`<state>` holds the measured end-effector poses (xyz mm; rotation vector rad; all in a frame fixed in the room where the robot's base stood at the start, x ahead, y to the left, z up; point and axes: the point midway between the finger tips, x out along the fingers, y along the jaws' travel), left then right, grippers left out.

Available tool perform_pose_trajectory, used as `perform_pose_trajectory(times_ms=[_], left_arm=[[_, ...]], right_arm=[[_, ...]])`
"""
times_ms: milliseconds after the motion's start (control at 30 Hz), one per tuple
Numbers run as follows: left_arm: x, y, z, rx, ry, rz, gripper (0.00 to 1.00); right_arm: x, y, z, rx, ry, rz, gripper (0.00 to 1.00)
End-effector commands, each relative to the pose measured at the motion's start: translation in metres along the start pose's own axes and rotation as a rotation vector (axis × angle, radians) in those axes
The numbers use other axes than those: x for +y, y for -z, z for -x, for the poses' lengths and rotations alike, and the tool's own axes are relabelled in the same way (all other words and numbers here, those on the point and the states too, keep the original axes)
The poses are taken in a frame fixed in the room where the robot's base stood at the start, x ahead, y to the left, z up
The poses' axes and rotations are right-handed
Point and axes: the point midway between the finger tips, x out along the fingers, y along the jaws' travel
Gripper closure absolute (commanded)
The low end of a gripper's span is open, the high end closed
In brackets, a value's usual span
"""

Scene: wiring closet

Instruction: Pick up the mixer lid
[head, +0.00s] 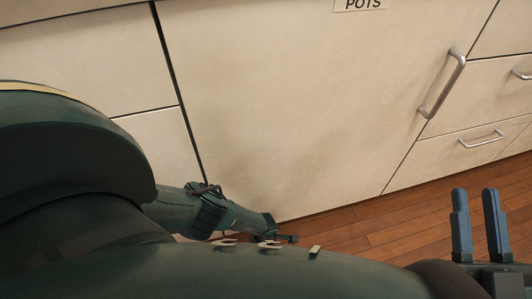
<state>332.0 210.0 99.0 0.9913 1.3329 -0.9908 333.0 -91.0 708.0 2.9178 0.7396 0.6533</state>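No mixer lid shows in the head view. My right gripper (475,196) is at the lower right, its two dark fingers pointing up with a gap between them. Nothing is between the fingers, and wooden floor shows behind them. My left arm comes in from the left and runs down in front of the cabinet. The end of it, with the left gripper (285,239), is small and partly hidden behind my own body at the bottom, so its fingers cannot be made out.
A cream cabinet door (300,100) with a "POTS" label (361,4) and a metal handle (442,85) fills the middle. Drawers (470,145) with metal handles are at the right. Wooden floor (400,222) is clear along the cabinet's base.

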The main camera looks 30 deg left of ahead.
Motion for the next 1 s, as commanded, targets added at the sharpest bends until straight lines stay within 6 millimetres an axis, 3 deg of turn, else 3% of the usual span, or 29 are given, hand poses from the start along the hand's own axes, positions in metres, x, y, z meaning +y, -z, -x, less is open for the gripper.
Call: perform_pose_trajectory(times_ms=[100, 300, 467, 700, 1000], left_arm=[[0.0, 0.0, -0.021, 0.001, 0.001, 0.002, 0.45], [0.001, 0.0, -0.042, 0.0, 0.0, 0.0, 0.45], [0.001, 0.0, -0.047, 0.0, 0.0, 0.0, 0.45], [0.001, 0.0, -0.046, 0.0, 0.0, 0.0, 0.45], [0.001, 0.0, -0.046, 0.0, 0.0, 0.0, 0.68]], right_arm=[[0.005, 0.009, -0.005, 0.117, 0.014, 0.077, 0.77], [0.009, 0.036, -0.011, 0.3, 0.034, 0.193, 0.77], [0.01, 0.048, -0.013, 0.366, 0.041, 0.236, 0.77], [0.01, 0.05, -0.013, 0.371, 0.041, 0.239, 0.77], [0.01, 0.05, -0.013, 0.37, 0.041, 0.238, 0.77]])
